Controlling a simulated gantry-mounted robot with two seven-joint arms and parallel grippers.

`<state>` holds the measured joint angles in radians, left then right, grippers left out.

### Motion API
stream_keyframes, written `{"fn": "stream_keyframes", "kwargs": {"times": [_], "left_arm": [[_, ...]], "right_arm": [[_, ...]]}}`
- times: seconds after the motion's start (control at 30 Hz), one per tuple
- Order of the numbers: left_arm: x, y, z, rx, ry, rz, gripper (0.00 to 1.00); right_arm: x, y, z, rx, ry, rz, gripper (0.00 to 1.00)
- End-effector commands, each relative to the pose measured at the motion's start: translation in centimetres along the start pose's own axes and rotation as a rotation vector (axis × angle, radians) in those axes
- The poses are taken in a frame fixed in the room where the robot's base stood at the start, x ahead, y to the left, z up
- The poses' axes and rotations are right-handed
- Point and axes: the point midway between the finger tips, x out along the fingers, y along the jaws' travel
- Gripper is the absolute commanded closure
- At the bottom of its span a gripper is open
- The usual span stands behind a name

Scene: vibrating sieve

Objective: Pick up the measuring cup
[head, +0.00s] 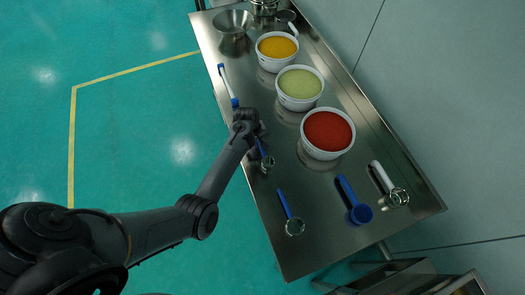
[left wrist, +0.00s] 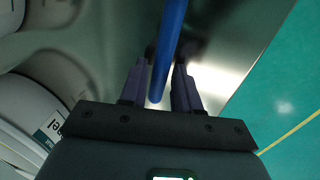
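A small cup with a blue handle (head: 267,163) lies on the steel table at its near left edge. My left gripper (head: 257,131) is over the handle end of it. In the left wrist view a blue handle (left wrist: 168,45) runs between the two fingers of my left gripper (left wrist: 160,76). The fingers are apart, with a gap showing beside the handle. The cup end is out of that view. A similar blue-handled cup (head: 293,227), a solid blue scoop (head: 360,213) and a white-handled cup (head: 399,197) lie nearer the front end. My right gripper is not in view.
White tubs of red (head: 327,132), green (head: 299,85) and yellow (head: 277,47) contents stand along the steel table (head: 345,251). A metal bowl (head: 233,23) stands at the far end. A blue-and-white tool (head: 228,84) lies along the left edge.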

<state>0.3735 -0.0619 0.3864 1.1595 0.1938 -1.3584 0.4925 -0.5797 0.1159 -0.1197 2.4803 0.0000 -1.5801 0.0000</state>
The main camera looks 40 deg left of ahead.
Motion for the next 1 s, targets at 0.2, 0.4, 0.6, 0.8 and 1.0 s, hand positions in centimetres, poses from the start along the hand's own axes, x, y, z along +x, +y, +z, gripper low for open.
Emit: {"fn": "stream_keyframes", "kwargs": {"times": [0.2,0.4,0.6,0.8,1.0], "left_arm": [[-0.01,0.0,-0.04,-0.001,0.001,0.0,0.7],[-0.01,-0.01,-0.04,-0.001,0.001,0.0,1.0],[-0.03,0.0,-0.04,-0.001,0.001,0.0,1.0],[-0.05,0.01,-0.04,-0.001,0.001,0.0,1.0],[-0.65,0.12,-0.07,-0.001,0.002,0.0,1.0]], "right_arm": [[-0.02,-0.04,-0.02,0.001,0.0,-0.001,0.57],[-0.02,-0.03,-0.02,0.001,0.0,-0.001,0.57],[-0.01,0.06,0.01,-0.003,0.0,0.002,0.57],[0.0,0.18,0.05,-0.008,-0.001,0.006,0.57],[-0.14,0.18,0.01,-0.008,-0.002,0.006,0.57]]}}
